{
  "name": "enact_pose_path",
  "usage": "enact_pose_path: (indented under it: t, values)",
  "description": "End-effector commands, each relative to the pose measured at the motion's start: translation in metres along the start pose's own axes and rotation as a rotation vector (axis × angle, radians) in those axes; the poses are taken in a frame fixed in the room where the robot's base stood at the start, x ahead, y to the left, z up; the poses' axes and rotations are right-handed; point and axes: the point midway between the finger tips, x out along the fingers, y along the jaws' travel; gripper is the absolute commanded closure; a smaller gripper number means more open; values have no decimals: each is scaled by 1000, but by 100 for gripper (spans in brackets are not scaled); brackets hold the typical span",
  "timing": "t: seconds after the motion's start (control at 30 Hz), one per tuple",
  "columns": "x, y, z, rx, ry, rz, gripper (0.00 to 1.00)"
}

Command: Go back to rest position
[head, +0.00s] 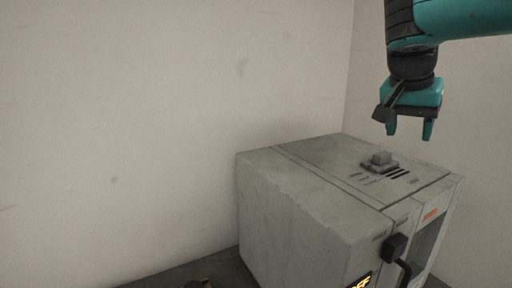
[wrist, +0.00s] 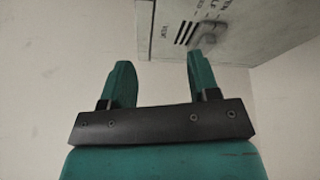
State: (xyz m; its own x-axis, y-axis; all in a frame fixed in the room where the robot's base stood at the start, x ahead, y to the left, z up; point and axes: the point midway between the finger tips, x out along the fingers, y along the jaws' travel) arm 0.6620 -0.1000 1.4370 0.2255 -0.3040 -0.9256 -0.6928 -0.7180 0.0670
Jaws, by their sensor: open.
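My gripper (head: 410,128) is teal with a dark mount and hangs at the upper right in the head view, fingers pointing down. It is above the right part of a grey metal cabinet (head: 305,200) and apart from it. In the wrist view my gripper (wrist: 160,75) shows two teal fingers spread apart with nothing between them. The cabinet top (wrist: 245,25) shows beyond the fingers at the upper right there.
The cabinet carries a small grey block-shaped knob (head: 381,158) on top beside dark slots. A black handle (head: 398,255) is on its front. Pale walls (head: 150,120) stand behind. Free air surrounds my gripper.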

Motion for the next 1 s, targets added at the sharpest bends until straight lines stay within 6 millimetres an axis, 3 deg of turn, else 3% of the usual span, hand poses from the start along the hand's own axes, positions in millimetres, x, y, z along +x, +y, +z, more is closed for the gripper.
enact_pose_path:
  t: [0.27, 0.37, 0.5, 0.6, 0.7, 0.83, 1.0]
  values:
    - [43, 2, 68, -403, -37, -111, 45]
    - [64, 6, 116, -608, -72, -194, 45]
    - [92, 21, 211, -924, -151, -377, 45]
    - [100, 36, 269, -1080, -206, -502, 45]
    - [103, 49, 313, -1184, -252, -605, 45]
    - [102, 60, 345, -1252, -287, -687, 45]
    - [100, 63, 353, -1271, -298, -710, 45]
